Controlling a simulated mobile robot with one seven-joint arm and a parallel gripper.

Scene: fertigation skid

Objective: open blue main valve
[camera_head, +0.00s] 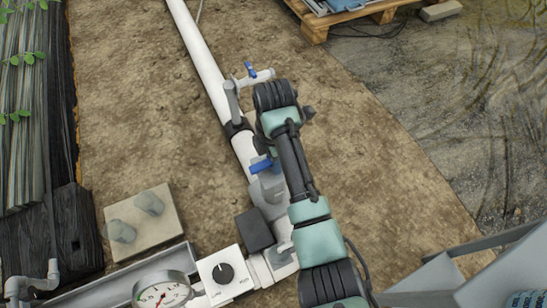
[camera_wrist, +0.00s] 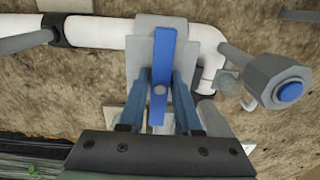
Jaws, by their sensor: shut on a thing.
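The blue main valve handle (camera_wrist: 161,60) is a flat blue bar in the wrist view. It stands across the white pipe on a grey valve body (camera_wrist: 143,55). My gripper (camera_wrist: 160,92) has one finger on each side of the bar and is shut on it. The head view shows part of the blue handle (camera_head: 263,166) on the white pipe, left of my arm. My arm hides much of the valve there, and I cannot make out my fingertips in that view.
A smaller blue valve (camera_head: 250,70) sits on a side branch farther along the pipe (camera_head: 205,58). A pressure gauge (camera_head: 162,296) and a white box with a black knob (camera_head: 225,273) stand near the bottom. A grey part with a blue cap (camera_wrist: 290,92) is close right of my gripper.

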